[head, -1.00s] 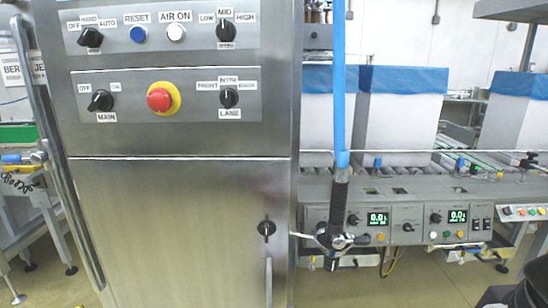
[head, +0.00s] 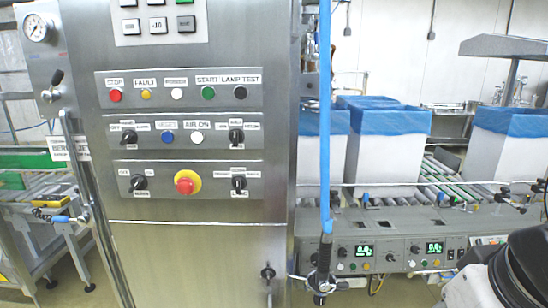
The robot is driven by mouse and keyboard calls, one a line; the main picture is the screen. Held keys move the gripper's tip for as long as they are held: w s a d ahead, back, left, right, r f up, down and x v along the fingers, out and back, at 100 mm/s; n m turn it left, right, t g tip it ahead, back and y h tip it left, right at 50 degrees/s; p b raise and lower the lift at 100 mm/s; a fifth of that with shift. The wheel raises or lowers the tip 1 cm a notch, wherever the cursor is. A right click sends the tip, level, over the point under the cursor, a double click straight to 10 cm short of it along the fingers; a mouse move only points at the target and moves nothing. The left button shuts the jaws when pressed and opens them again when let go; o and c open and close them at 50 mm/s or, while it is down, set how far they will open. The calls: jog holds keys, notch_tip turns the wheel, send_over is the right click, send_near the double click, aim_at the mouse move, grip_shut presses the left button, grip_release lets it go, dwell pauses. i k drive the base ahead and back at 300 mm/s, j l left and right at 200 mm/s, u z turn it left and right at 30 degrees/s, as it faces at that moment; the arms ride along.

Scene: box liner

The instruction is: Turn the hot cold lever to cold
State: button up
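A small lever with a dark handle (head: 56,77) sits on the steel side panel at the upper left, below a round pressure gauge (head: 37,27). Its handle tilts up and to the right. Hot and cold markings are too small to read, so I cannot confirm that this is the hot cold lever. A metal valve fitting (head: 320,283) shows at the lower middle, at the foot of a blue hose (head: 325,120). My gripper is not in view; a dark part of my arm shows at the lower right.
A steel cabinet (head: 190,245) with knobs, buttons and a red emergency stop (head: 187,182) fills the left and middle. A long vertical handle bar (head: 82,185) runs along its left side.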

aim_at(50, 96)
jog(key=u, duration=1.35)
